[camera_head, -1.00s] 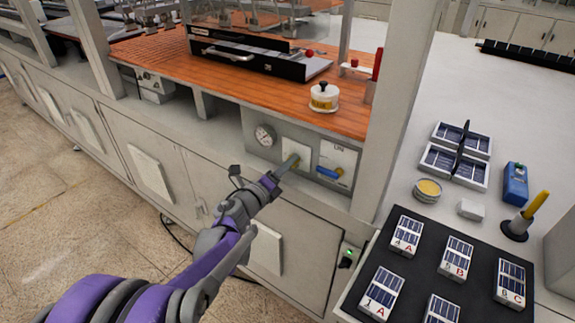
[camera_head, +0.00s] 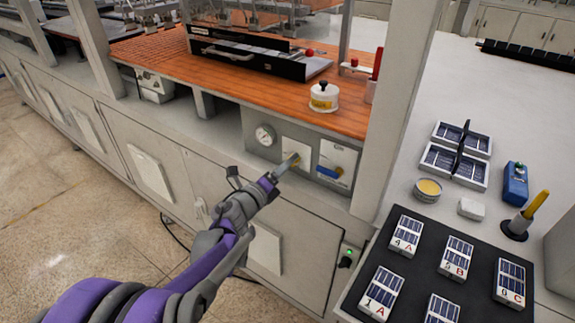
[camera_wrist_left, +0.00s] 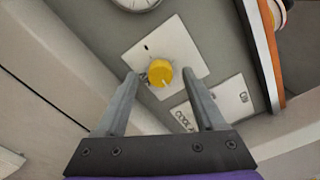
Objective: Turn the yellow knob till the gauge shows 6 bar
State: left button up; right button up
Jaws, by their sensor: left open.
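The yellow knob (camera_wrist_left: 160,73) sits on a white square plate (camera_wrist_left: 178,48) on the grey cabinet front. In the head view only a sliver of the knob (camera_head: 296,161) shows past my left gripper (camera_head: 287,165). In the left wrist view my left gripper (camera_wrist_left: 160,82) is open, with one finger on each side of the knob and gaps between. Whether the fingertips reach alongside the knob is hard to tell. The round gauge (camera_head: 265,135) is left of the plate; its needle is too small to read. It is cut off in the wrist view (camera_wrist_left: 137,2). My right gripper is not in view.
A second plate with a blue handle (camera_head: 330,172) is right of the knob. A grey post (camera_head: 392,110) stands to the right. The floor at left is clear.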

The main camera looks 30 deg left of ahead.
pick_arm(q)
jog(key=s, duration=1)
jog(key=shift+a, duration=0.4)
jog(key=shift+s+f, duration=0.1)
jog(key=shift+s, duration=0.05)
